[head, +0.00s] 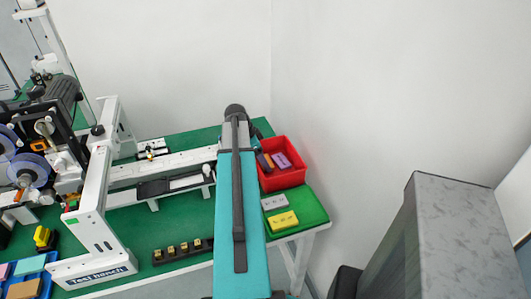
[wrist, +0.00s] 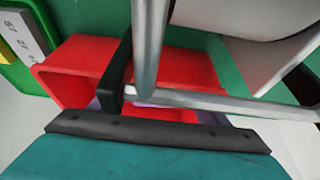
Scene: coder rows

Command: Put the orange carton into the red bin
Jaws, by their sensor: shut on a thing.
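The red bin (head: 298,179) stands on the far right end of the green table, and its red wall and inside also show in the wrist view (wrist: 190,70). An orange piece (head: 268,160), which looks like the orange carton, shows inside the bin's outline between a dark piece and a purple carton (head: 281,160). Whether it rests on the bin floor is unclear. The orange carton does not show in the wrist view. My teal arm passes just left of the bin in the head view. My fingertips cannot be made out in either view, and their hold is hidden.
A green tray (head: 312,207) next to the bin holds a grey carton (head: 274,202) and a yellow carton (head: 284,221). A white test bench machine (head: 92,200) stands left of my arm. A white wall is close behind and right of the bin. A grey cabinet (head: 450,230) stands at the right.

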